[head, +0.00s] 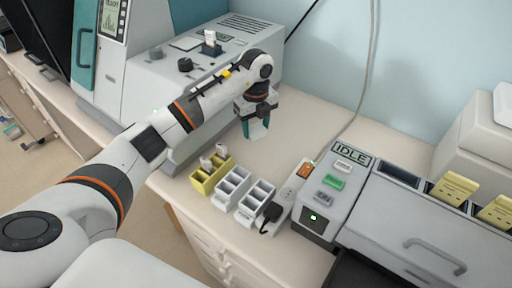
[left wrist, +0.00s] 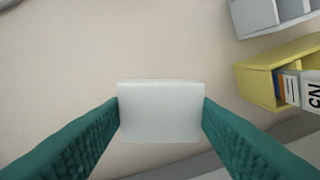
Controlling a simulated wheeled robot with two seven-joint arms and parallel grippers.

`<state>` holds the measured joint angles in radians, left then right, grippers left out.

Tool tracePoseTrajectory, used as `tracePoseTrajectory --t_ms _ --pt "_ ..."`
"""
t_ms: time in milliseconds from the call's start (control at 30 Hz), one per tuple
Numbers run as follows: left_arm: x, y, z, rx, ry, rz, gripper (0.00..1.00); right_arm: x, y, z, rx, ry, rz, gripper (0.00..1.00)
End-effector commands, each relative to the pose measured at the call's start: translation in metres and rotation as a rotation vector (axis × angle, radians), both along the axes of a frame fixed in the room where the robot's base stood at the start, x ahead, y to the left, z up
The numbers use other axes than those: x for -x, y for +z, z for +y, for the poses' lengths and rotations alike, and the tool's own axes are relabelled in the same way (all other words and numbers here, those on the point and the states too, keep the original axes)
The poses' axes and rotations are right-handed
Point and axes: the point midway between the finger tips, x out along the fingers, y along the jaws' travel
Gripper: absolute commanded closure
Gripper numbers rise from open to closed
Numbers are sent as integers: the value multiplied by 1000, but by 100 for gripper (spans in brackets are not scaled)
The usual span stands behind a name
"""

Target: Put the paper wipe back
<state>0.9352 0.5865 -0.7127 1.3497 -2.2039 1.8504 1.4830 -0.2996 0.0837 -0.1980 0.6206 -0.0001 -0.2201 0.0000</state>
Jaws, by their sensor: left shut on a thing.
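My left gripper (head: 256,130) hangs fingers down over the bench, behind the small racks and beside the grey machine. In the left wrist view its teal fingers (left wrist: 161,118) are shut on a white, flat rectangular piece, the paper wipe (left wrist: 160,108). The wipe sits between the two fingertips, with plain bench surface beyond it. The gap between the wipe and the bench is hard to judge. My right gripper is not in view.
A yellow rack (head: 203,186) holding items stands near the bench's front edge, beside two pale compartment racks (head: 222,204). A power strip with a black plug (head: 271,212) and a grey device with an "IDLE" display (head: 351,151) stand to the right. Bench behind the racks is clear.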

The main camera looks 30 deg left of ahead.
Motion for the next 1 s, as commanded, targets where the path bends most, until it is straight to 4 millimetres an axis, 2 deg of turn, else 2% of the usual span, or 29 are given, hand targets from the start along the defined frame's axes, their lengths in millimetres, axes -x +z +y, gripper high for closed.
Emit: tracePoseTrajectory --t_ms 33,233,400,833,867,967,1000 --pt "0 -19 -1 1 -1 2 65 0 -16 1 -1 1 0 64" --pt "0 -35 0 1 -2 -1 65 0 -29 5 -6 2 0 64" --pt "0 -61 0 0 -2 1 65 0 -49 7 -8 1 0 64" --pt "0 -65 0 0 -3 0 65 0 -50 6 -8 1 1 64" --pt "0 -64 0 0 -3 0 44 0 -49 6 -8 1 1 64" --pt "0 -64 0 0 -3 0 28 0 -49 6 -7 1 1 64" --pt "0 -64 0 0 -3 0 25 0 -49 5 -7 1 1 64"
